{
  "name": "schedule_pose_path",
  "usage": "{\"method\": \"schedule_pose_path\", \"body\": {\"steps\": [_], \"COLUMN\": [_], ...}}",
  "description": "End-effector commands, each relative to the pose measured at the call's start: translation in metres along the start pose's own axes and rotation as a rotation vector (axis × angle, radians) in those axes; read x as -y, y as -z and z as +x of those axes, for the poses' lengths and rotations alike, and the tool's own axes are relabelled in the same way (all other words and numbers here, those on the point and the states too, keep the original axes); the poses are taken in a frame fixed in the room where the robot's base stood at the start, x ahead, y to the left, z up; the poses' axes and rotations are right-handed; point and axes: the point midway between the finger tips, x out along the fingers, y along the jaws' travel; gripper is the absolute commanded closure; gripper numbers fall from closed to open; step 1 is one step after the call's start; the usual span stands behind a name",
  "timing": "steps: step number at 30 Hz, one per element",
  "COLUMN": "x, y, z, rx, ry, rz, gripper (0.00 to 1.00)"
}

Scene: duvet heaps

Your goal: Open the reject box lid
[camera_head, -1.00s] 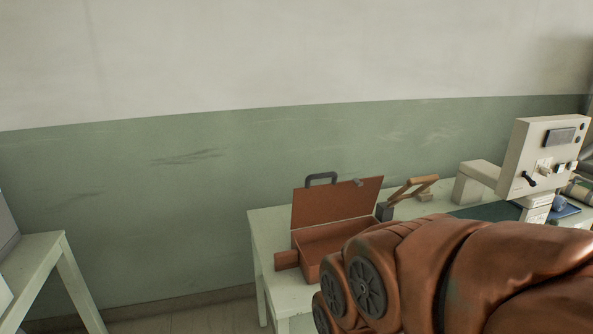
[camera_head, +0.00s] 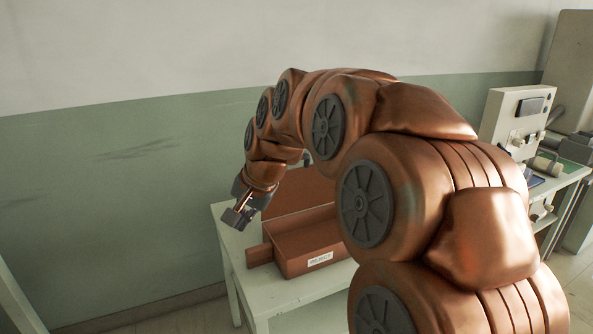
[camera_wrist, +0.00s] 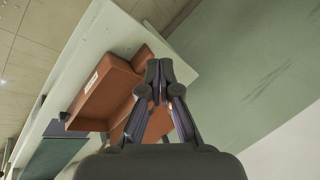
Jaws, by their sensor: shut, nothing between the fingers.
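The reject box (camera_head: 298,262) is a red-brown case with a white label on its front. It sits on a pale table in the head view. Its lid (camera_head: 300,190) stands raised at the back, so the box is open; my arm hides the lid's right part. My gripper (camera_head: 238,218) is shut and empty, above the left end of the box, apart from the lid as far as I can tell. In the wrist view the fingertips (camera_wrist: 159,72) are together in front of the box (camera_wrist: 100,88), which shows its label.
The pale table (camera_head: 290,303) has a bare strip in front of the box. A beige control unit (camera_head: 512,120) stands to the right, beyond my arm. A green and white wall (camera_head: 100,170) is close behind the table.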

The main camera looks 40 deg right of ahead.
Motion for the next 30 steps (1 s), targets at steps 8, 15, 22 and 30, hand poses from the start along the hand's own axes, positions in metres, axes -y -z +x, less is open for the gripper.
{"method": "schedule_pose_path", "body": {"steps": [8,15,22,30], "x": [-0.041,-0.076,-0.075,-0.067], "y": [0.179,0.241,0.254,0.273], "z": [-0.035,-0.064,-0.053,-0.012], "rx": [-0.257,-0.356,-0.363,-0.361], "ry": [0.221,0.315,0.322,0.322], "rz": [0.525,0.718,0.735,0.732], "gripper": [1.0,1.0,1.0,1.0]}}
